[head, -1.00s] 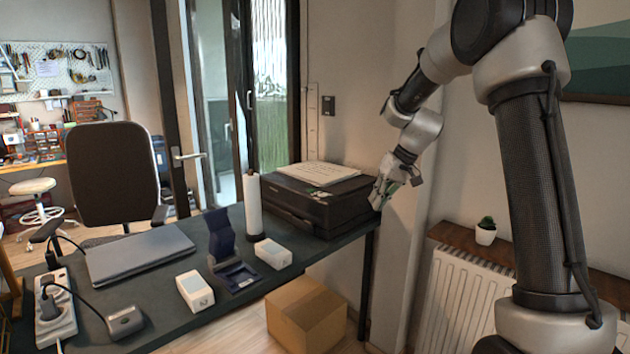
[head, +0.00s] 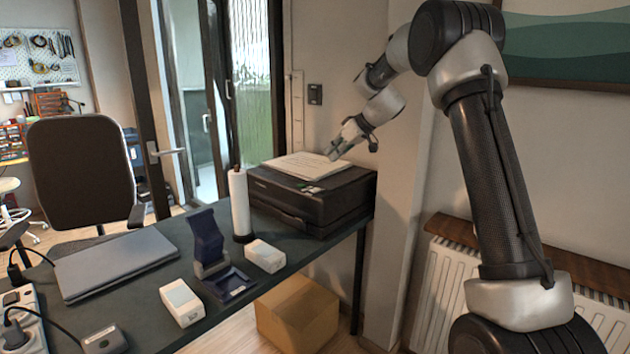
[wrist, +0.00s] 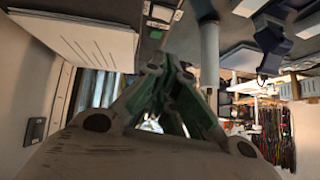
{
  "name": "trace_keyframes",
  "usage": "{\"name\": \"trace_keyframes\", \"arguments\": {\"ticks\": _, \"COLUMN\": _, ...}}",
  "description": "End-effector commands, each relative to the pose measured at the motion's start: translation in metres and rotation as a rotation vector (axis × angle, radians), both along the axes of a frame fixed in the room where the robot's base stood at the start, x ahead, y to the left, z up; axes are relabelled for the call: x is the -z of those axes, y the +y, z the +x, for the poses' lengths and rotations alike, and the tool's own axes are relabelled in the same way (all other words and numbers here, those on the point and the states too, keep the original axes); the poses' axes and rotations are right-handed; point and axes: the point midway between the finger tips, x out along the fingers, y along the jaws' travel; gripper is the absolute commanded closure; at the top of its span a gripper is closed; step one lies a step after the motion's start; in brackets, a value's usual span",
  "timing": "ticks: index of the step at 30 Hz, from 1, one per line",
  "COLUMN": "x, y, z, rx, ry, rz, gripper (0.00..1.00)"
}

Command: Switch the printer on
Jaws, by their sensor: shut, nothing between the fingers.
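The black printer (head: 310,205) stands at the far right end of the dark desk, with a stack of white paper (head: 300,165) on its top. My gripper (head: 334,154) is shut and empty, just above the back right of the printer's top, near the paper. In the wrist view my gripper's fingers (wrist: 168,105) are together with nothing between them. The paper also shows in the wrist view (wrist: 85,35) at the upper left, beside part of the printer (wrist: 150,38).
A white roll on a stand (head: 239,205) is left of the printer. A dark blue stand (head: 208,240), two white boxes and a laptop (head: 115,262) lie along the desk (head: 150,325). A cardboard box (head: 298,315) is on the floor. A wall is close behind the printer.

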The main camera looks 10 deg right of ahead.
Motion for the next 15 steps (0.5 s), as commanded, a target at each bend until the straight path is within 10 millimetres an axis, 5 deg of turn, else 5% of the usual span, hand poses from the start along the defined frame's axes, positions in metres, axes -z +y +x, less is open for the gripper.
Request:
{"name": "trace_keyframes", "arguments": {"ticks": 8, "x": 0.018, "y": 0.012, "z": 0.012, "rx": -0.001, "ry": 0.003, "rz": 0.001, "gripper": 1.00}}
{"name": "trace_keyframes", "arguments": {"ticks": 15, "x": 0.055, "y": 0.037, "z": 0.039, "rx": -0.002, "ry": 0.003, "rz": -0.001, "gripper": 1.00}}
